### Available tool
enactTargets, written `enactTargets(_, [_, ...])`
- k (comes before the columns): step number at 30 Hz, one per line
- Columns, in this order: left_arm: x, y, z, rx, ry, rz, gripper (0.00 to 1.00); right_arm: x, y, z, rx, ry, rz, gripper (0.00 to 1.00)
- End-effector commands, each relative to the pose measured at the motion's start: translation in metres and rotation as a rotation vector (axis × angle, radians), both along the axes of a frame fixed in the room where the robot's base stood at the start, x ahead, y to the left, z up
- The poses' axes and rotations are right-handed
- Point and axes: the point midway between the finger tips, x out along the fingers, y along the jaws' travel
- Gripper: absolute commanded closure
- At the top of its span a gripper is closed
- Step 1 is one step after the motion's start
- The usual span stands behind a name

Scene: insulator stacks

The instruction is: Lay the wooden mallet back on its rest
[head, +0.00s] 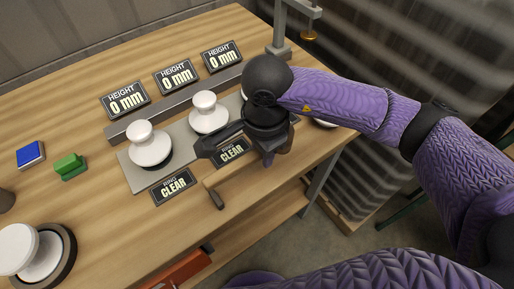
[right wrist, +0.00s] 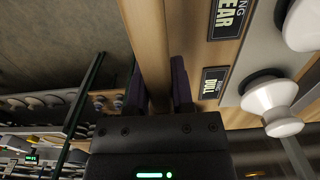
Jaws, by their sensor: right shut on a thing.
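My right gripper (head: 268,158) is over the front edge of the bench in the head view, pointing down. In the right wrist view its two purple fingers (right wrist: 158,92) are shut on either side of a wooden bar (right wrist: 146,40), which looks like the mallet's handle. In the head view a pale wooden length (head: 228,174) runs from the gripper to the lower left along the bench front. A small dark piece (head: 217,200) shows below its left end; I cannot tell whether it is the rest. The mallet's head is not clearly seen. My left gripper is out of view.
White insulators (head: 150,146) stand on a grey plate (head: 133,174) behind the gripper, with CLEAR tags (head: 173,186) in front. A DULL tag (right wrist: 209,86) shows in the wrist view. Height displays (head: 176,77) stand behind. A green block (head: 69,166) and blue pad (head: 31,154) lie left.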

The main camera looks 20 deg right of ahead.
Motion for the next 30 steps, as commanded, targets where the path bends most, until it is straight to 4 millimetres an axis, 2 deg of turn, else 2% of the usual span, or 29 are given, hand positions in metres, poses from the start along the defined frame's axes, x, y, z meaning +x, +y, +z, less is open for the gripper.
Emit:
enactTargets(5, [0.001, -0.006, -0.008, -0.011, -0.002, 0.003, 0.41, 0.0, 0.0, -0.012, 0.0, 0.001, 0.0, 1.0])
enactTargets(15, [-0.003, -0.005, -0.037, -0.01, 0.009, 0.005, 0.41, 0.0, 0.0, -0.054, -0.002, 0.002, 0.002, 1.0])
enactTargets(25, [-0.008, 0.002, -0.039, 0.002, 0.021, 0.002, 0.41, 0.0, 0.0, -0.054, -0.001, -0.001, 0.002, 1.0])
enactTargets(26, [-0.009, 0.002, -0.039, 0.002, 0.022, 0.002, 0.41, 0.0, 0.0, -0.054, 0.0, -0.001, 0.002, 0.65])
enactTargets(30, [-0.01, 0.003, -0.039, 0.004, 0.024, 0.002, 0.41, 0.0, 0.0, -0.054, 0.0, 0.0, 0.002, 0.35])
